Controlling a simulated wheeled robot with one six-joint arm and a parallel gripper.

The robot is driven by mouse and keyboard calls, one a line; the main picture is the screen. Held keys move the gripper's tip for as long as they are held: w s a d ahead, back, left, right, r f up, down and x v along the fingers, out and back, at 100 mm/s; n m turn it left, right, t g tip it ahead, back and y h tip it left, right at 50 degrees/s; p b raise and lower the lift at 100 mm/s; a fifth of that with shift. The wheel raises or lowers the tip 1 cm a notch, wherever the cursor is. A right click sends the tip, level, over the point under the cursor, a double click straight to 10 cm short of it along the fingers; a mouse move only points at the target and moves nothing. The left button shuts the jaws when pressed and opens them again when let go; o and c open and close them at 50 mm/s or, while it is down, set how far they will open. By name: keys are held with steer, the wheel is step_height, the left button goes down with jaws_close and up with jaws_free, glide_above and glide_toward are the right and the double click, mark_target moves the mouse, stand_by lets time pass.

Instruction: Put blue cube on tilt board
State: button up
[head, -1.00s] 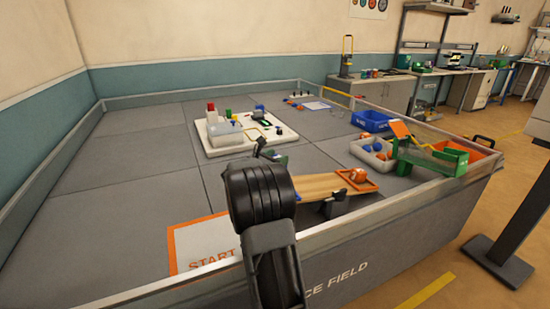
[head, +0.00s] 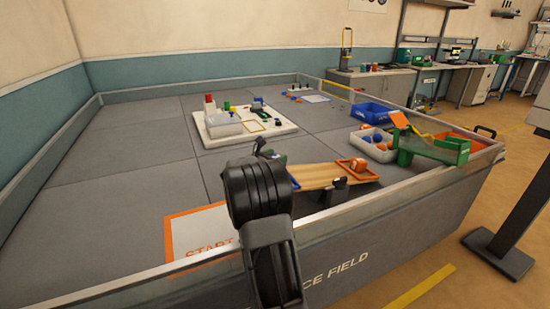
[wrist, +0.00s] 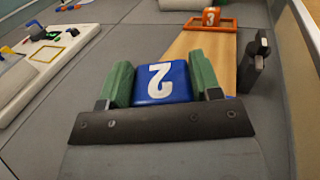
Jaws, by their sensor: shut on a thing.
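The blue cube (wrist: 162,83), marked with a white 2, sits between the two green fingers of my gripper (wrist: 160,85) in the wrist view. My gripper is shut on it. The tilt board (wrist: 208,52) is a wooden plank just beyond and to the right of the cube. The board also shows in the head view (head: 318,176). An orange cube (head: 358,166) marked 3 sits in the orange-framed far end of the board; it shows in the wrist view too (wrist: 211,16). In the head view my arm hides the blue cube and most of my gripper.
A black stand (wrist: 253,62) is at the board's right side. A white tray of balls (head: 373,146), a green ramp (head: 432,150) and a blue crate (head: 372,114) stand to the right. A white board with blocks (head: 238,128) lies farther back. Field walls run around the grey floor.

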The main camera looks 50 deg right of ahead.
steer(key=shift+f, duration=0.2)
steer(key=shift+a+f+b, duration=0.15)
steer(key=shift+f+b, duration=0.4)
steer(key=shift+f, duration=0.1)
steer(key=o, duration=1.2)
steer(key=shift+a, duration=0.1)
steer(key=a+p, duration=0.2)
steer(key=a, duration=1.1)
steer(key=shift+a, duration=0.3)
